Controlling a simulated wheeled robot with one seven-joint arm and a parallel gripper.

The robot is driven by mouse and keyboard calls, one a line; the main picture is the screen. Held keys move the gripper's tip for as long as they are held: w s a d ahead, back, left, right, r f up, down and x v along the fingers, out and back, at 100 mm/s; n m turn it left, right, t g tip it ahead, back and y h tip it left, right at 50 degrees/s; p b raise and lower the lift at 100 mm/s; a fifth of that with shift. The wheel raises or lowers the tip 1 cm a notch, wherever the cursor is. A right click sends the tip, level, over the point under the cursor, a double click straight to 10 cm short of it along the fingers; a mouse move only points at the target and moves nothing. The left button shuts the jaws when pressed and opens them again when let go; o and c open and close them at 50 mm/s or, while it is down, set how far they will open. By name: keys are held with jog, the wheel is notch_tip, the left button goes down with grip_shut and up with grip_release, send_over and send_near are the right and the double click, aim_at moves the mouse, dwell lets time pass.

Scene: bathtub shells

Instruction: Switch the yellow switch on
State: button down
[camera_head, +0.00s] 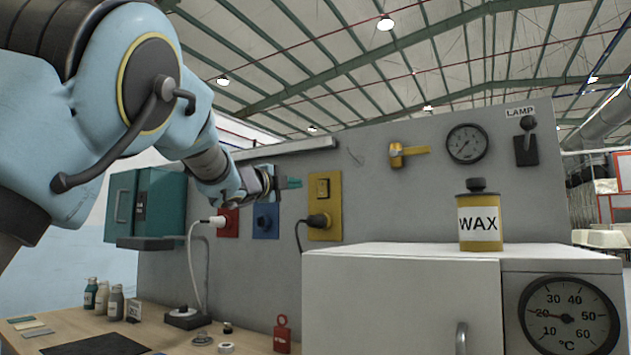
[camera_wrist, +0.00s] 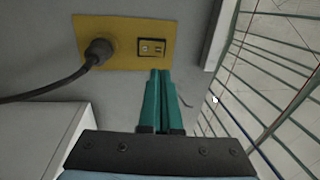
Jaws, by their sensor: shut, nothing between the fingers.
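The yellow plate (camera_head: 333,230) is fixed to the grey wall panel, with its small switch (camera_head: 322,187) at the top and a black plug with a cord (camera_head: 317,220) below. In the wrist view the plate (camera_wrist: 120,62) shows the switch (camera_wrist: 152,47) right of the plug (camera_wrist: 98,50). The switch's rocker position is too small to tell. My gripper (camera_head: 298,183) is shut and empty, its green fingers pointing at the plate from the left. In the wrist view the fingertips (camera_wrist: 160,72) lie just below the switch in the picture; I cannot tell whether they touch.
A blue plate (camera_head: 265,220) and a red plate with a white plug (camera_head: 227,222) are left of the yellow one. A wax can (camera_head: 480,220) stands on a white cabinet (camera_head: 400,300) at right. Bottles (camera_head: 103,297) and a red padlock-like tag (camera_head: 281,335) are on the bench.

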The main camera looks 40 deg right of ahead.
aim_at(321, 182)
jog(key=p+x, duration=0.4)
jog(key=x, duration=0.5)
jog(key=shift+w+d+r, duration=0.1)
jog(key=shift+d+r, duration=0.05)
jog(key=shift+d, duration=0.2)
jog(key=shift+w+d, duration=0.15)
jog(key=shift+d, duration=0.3)
jog(key=shift+p, duration=0.35)
